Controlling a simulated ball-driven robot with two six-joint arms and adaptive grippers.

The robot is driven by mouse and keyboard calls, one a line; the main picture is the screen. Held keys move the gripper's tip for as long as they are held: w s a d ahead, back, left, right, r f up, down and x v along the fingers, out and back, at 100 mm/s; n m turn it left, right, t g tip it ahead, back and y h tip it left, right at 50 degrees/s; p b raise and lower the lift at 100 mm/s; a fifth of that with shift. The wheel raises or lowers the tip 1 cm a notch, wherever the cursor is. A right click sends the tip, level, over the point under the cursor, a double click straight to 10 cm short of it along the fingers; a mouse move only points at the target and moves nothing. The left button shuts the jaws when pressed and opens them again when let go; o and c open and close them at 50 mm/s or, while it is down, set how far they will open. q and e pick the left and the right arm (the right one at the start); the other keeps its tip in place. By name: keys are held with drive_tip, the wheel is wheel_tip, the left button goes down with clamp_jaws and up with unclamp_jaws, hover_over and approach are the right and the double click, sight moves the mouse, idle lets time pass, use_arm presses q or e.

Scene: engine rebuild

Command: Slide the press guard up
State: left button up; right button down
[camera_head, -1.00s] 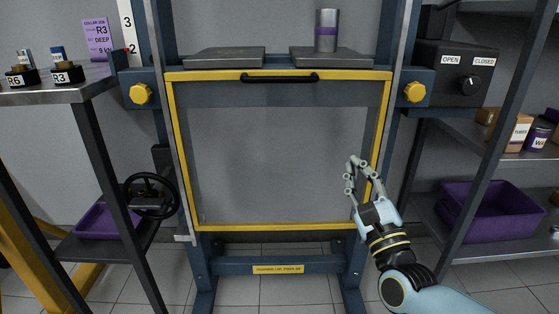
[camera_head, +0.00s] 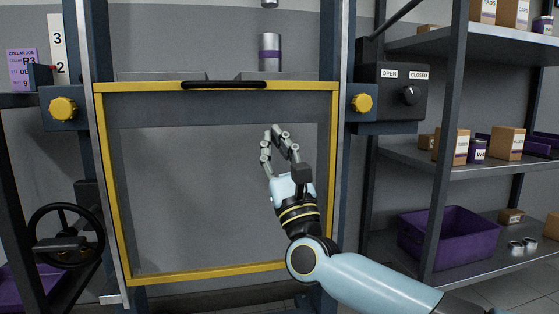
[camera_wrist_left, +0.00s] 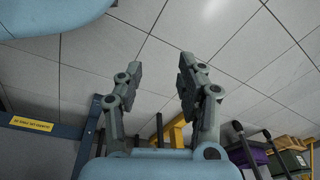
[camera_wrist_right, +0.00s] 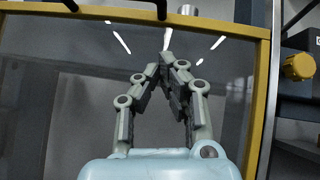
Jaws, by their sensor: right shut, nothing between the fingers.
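The press guard (camera_head: 217,87) is a clear panel in a yellow frame, standing lowered across the front of the blue press. A black handle (camera_head: 224,85) runs along its top bar; part of it shows at the top of the right wrist view (camera_wrist_right: 161,9). My right gripper (camera_head: 275,131) is shut and empty, pointing up in front of the panel, below and right of the handle and apart from it. In the right wrist view its fingertips (camera_wrist_right: 165,62) meet. My left gripper (camera_wrist_left: 157,72) shows only in its wrist view, open and empty above the tiled floor.
Yellow knobs (camera_head: 362,103) sit on both sides of the press. A black box (camera_head: 399,90) with an OPEN/CLOSED switch is to the right. A purple-banded cylinder (camera_head: 269,52) stands behind the guard's top. A handwheel (camera_head: 66,236) is at left; shelves with a purple bin (camera_head: 448,236) are at right.

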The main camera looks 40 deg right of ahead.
sight(259, 90)
drive_tip(key=x, duration=0.3)
drive_tip(key=shift+w+d+r, duration=0.1)
drive_tip(key=shift+w+r, duration=0.15)
drive_tip(key=shift+r, duration=0.05)
drive_tip(key=r, duration=0.2)
drive_tip(key=shift+a+r+p, duration=0.25)
drive_tip(key=shift+a+p, duration=0.05)
drive_tip(key=shift+p, duration=0.1)
use_arm(q)
drive_tip(key=shift+s+a+f, duration=0.25)
drive_tip(key=shift+s+f, duration=0.4)
drive_tip(key=shift+f, duration=0.05)
use_arm(e)
drive_tip(key=shift+w+a+r, duration=0.1)
drive_tip(key=shift+r, duration=0.4)
use_arm(q)
drive_tip(key=shift+w+r, duration=0.1)
drive_tip(key=shift+w, duration=0.05)
